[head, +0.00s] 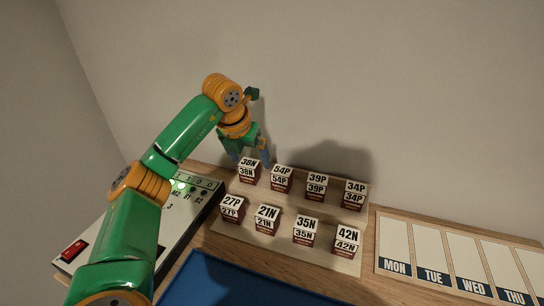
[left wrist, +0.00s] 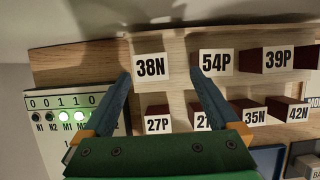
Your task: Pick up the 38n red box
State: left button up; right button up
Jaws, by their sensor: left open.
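The 38N red box (head: 248,174) stands at the left end of the back row on a light wooden rack (head: 220,223). It has a white label and a dark red lower part. In the left wrist view the 38N box (left wrist: 151,67) shows label-on. My left gripper (head: 254,157) is at the box, its fingers partly hidden behind the labels and wrist. In the left wrist view the left gripper (left wrist: 161,78) is open, with one fingertip on each side of the 38N label in the picture. Whether the fingers touch the box cannot be told. My right gripper is not in view.
The 54P box (head: 281,179) stands close to the right of 38N. The 27P box (head: 232,208) is in front. A control panel (head: 178,228) with lit green lights lies left. A blue mat (head: 230,284) lies in front, and a weekday tray (head: 455,257) lies right.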

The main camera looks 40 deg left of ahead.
aim_at(247, 165)
pick_arm(q)
jog(key=shift+w+a, duration=0.2)
jog(key=f, duration=0.2)
jog(key=a+f, duration=0.1)
jog(key=f, duration=0.2)
jog(key=shift+w+a+f+p, duration=0.2)
jog(key=shift+w+f+p, duration=0.1)
jog(key=shift+w+f, duration=0.25)
grip_shut()
